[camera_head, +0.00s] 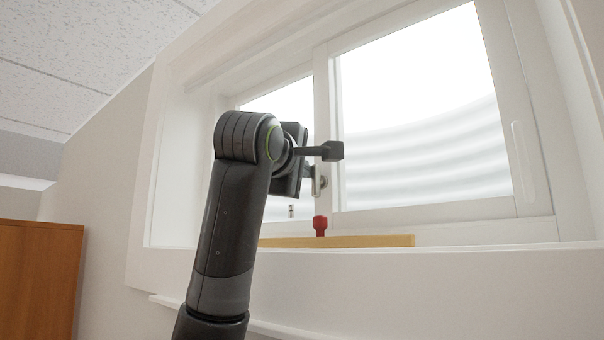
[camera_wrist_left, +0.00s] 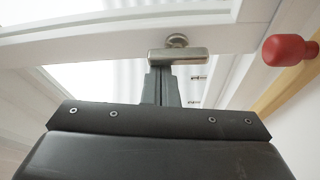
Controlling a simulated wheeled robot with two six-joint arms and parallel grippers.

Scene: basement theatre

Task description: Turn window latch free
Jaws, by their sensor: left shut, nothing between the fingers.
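The window latch (camera_head: 321,183) is a small metal handle on the upright bar between the two window panes. It also shows in the left wrist view (camera_wrist_left: 178,54) as a round pivot with a flat metal lever lying across the picture. My left gripper (camera_wrist_left: 161,74) is shut and empty, its fingertips right at the lever's left part in that view; I cannot tell if they touch. In the head view my left gripper (camera_head: 307,174) is mostly hidden behind its own body, just left of the latch. My right gripper is not in view.
A red knob (camera_head: 320,225) stands on a wooden strip (camera_head: 370,240) along the sill, below the latch; the knob (camera_wrist_left: 288,50) is at the right in the wrist view. The white window frame (camera_head: 435,214) surrounds the panes. A brown wooden cabinet (camera_head: 38,275) stands at far left.

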